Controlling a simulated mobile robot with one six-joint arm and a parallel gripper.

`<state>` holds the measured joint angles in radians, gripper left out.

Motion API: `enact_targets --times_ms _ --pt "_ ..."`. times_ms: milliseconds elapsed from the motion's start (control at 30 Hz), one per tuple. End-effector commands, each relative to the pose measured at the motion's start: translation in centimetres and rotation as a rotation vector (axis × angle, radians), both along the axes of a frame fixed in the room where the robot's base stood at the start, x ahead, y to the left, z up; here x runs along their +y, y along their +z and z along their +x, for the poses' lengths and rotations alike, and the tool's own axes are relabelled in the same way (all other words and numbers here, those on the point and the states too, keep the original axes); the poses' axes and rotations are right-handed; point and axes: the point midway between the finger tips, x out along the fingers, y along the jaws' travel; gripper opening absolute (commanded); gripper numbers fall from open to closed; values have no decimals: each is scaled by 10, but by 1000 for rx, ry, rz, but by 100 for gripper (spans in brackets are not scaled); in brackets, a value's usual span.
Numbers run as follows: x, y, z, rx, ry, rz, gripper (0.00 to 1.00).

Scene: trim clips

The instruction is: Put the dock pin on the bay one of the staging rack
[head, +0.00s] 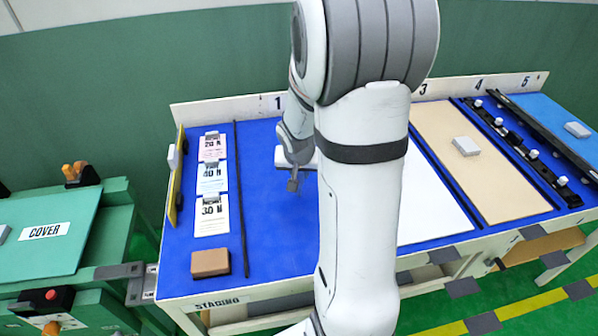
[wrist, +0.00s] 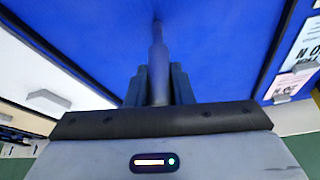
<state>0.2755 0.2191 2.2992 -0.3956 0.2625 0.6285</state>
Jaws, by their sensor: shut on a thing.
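The dock pin (wrist: 158,60) is a grey cylinder with a narrower end, seen in the wrist view between the dark fingers of my gripper (wrist: 155,88). My gripper is shut on it, and the narrow end points away from the wrist. In the head view my gripper (head: 293,182) is over the blue floor of bay one (head: 275,228) of the staging rack (head: 250,292), right of a thin black divider. Blue surface also fills the wrist view (wrist: 215,50) behind the pin. I cannot tell whether the pin touches it. My arm hides part of the rack's middle.
Left of the divider (head: 240,200) are several force cards (head: 211,178) and a brown block (head: 210,262). A tan bay (head: 480,180) with a white block (head: 466,146) and black rails with white clips (head: 533,154) are to the right. A green COVER station (head: 50,250) stands at left.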

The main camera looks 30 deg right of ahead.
Motion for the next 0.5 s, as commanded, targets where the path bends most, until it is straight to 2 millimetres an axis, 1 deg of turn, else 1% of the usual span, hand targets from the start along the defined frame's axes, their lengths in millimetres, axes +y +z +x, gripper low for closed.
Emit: enact_targets --times_ms 33,267,500 --pt "0 -1 0 0 0 0 23" --pt "0 0 0 0 0 0 42" --pt "-1 0 0 0 -1 0 43"
